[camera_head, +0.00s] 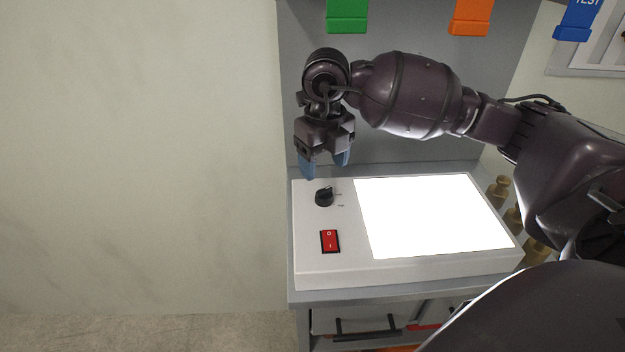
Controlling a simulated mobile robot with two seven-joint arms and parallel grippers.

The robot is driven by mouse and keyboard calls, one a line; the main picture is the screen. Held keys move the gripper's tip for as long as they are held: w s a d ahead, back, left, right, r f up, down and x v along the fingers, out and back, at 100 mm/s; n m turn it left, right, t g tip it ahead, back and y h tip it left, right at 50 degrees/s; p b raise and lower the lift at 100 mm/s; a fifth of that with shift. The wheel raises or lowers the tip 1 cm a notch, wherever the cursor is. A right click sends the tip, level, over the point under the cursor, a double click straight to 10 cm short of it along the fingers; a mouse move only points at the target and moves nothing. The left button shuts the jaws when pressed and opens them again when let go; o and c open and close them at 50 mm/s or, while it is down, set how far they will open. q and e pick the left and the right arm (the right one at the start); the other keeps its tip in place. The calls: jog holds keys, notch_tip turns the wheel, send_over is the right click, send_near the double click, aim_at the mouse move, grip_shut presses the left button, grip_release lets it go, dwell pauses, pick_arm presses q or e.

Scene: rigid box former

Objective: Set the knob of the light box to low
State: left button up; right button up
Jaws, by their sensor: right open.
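The light box (340,265) is a white box on a grey bench. Its large panel (430,215) glows bright white. The black knob (324,197) sits at its upper left, with small labels beside it that are too small to read surely. A red rocker switch (329,241) is below the knob. My right gripper (324,168) hangs just above and behind the knob, with its blue fingertips pointing down. It is open and empty, apart from the knob. My left gripper is not in view.
Green (347,17), orange (471,17) and blue (575,20) clips or tags hang along the top. Several brass-coloured weights (498,190) stand right of the light box. A drawer with a black handle (354,333) is below the bench top. A bare wall fills the left.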

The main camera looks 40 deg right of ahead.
aim_at(324, 189)
jog(key=shift+s+f, duration=0.15)
jog(key=shift+f, duration=0.3)
jog(key=shift+s+f+b, duration=0.1)
jog(key=shift+f+b, duration=0.4)
jog(key=shift+f, duration=2.65)
jog(key=c, duration=0.9)
